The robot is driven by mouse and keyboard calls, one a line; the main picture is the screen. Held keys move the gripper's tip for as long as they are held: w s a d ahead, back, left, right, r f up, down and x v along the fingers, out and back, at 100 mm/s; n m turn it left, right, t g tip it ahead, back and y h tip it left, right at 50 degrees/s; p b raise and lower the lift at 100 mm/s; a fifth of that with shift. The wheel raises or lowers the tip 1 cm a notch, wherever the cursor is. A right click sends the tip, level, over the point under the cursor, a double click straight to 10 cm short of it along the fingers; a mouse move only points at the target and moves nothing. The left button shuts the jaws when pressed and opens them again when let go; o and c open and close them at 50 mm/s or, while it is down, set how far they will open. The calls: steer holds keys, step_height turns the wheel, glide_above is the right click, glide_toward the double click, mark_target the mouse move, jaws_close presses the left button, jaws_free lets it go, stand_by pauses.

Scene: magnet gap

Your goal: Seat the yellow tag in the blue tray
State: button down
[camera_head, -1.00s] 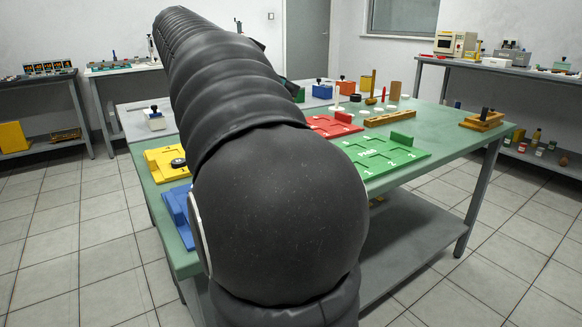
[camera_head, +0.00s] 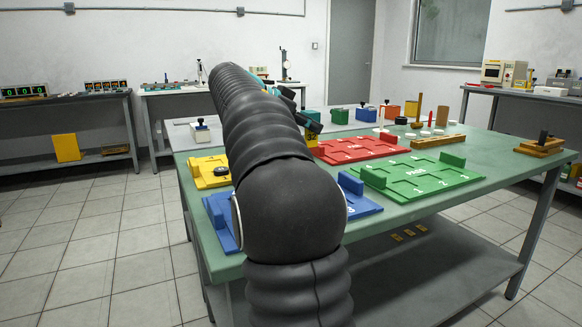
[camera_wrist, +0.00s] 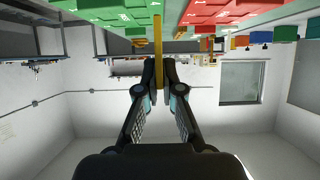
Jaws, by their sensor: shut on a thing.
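The blue tray (camera_head: 366,207) lies on the near part of the green table, with a raised blue block. My arm hides its middle; more blue shows left of the arm. My gripper (camera_head: 309,125) is beyond my arm's dark links, mostly hidden. A yellow tag (camera_head: 311,138) with dark digits hangs at it, over the red tray's left edge as pictured. In the wrist view, which is upside down, my gripper (camera_wrist: 159,88) is shut on the thin yellow tag (camera_wrist: 158,42), seen edge-on. The tag appears apart from the blue tray.
A yellow tray (camera_head: 208,165) with a black round piece, a red tray (camera_head: 350,149) and a green tray (camera_head: 425,176) lie around the blue one. Coloured blocks and a wooden rack (camera_head: 438,141) stand farther back. A wooden stand (camera_head: 539,148) is at the right.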

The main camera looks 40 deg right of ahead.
steer(key=a+f, duration=0.1)
steer(key=a, duration=0.1)
steer(key=a+f, duration=0.1)
steer(key=w+a+f, duration=0.1)
steer(key=a, duration=0.1)
steer(key=shift+a+f+b, duration=0.25)
steer(key=shift+a+b, duration=0.1)
steer(key=shift+f+b, duration=0.45)
steer(key=shift+f, duration=1.55)
steer(key=shift+f, duration=0.15)
steer(key=c, duration=1.3)
jaws_free()
steer(key=shift+a+r, duration=0.1)
steer(key=shift+r, duration=0.2)
steer(key=p+v, duration=0.1)
steer(key=v, duration=1)
steer(key=shift+w+a+p, duration=0.15)
steer(key=shift+a+p, duration=0.15)
steer(key=shift+a, duration=0.15)
